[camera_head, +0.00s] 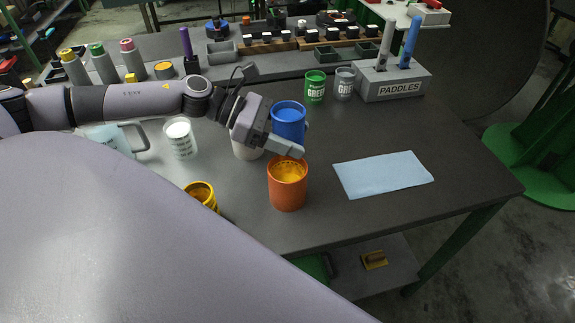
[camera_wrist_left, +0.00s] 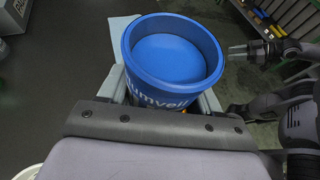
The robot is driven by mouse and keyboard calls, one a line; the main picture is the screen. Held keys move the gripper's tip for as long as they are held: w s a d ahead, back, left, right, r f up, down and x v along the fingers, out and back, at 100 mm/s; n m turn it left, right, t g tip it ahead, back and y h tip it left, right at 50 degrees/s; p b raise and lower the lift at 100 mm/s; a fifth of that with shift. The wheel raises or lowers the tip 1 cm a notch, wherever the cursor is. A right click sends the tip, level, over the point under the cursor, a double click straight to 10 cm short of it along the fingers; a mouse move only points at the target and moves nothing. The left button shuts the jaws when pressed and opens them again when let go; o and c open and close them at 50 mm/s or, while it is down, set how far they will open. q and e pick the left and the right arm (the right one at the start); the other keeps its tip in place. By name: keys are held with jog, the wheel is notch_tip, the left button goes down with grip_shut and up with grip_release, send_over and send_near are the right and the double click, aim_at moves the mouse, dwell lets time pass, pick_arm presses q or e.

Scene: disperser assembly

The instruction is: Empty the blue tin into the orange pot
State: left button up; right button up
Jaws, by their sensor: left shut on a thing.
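The blue tin (camera_head: 289,116) is upright or nearly so, just behind the orange pot and higher in the picture. My left gripper (camera_head: 287,144) is shut on it. The left wrist view looks into the open top of the tin (camera_wrist_left: 172,60); the inside is plain blue, and I cannot tell whether that is contents or the bottom. The orange pot (camera_head: 288,193) stands upright on the table with an orange-yellow surface inside it. In the left wrist view the pot is mostly hidden by the tin. My right gripper (camera_wrist_left: 250,50) seems to show there, off to the right.
A yellow pot (camera_head: 202,194), a clear beaker (camera_head: 181,139) and a jug (camera_head: 110,138) stand left. A light blue cloth (camera_head: 383,175) lies right.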

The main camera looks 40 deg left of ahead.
dwell(0.3)
pick_arm(q)
jog(key=shift+w+a+f+m+t+y+b, duration=0.25)
jog(key=shift+f+m+t+y+b, duration=0.2)
jog(key=shift+m, duration=0.25)
jog(key=shift+w+r, duration=0.1)
jog(key=shift+r, duration=0.1)
jog(key=shift+w+a+r+m+t+y, duration=0.15)
jog(key=shift+m+t+y, duration=0.1)
jog(key=shift+m, duration=0.25)
jog(key=shift+w+a+r+m+t+y+p, duration=0.15)
jog(key=shift+r+m+t+y+p, duration=0.1)
jog(key=shift+r+m+t, duration=0.3)
jog(key=shift+w+r+m+t+y+p, duration=0.1)
jog(key=shift+r+m+t+y+p, duration=0.15)
jog(key=shift+m, duration=0.4)
dwell(1.3)
jog(key=shift+w+a+f+m+t, duration=0.15)
jog(key=shift+f+m+t, duration=0.4)
jog(key=shift+m, duration=0.35)
dwell(2.9)
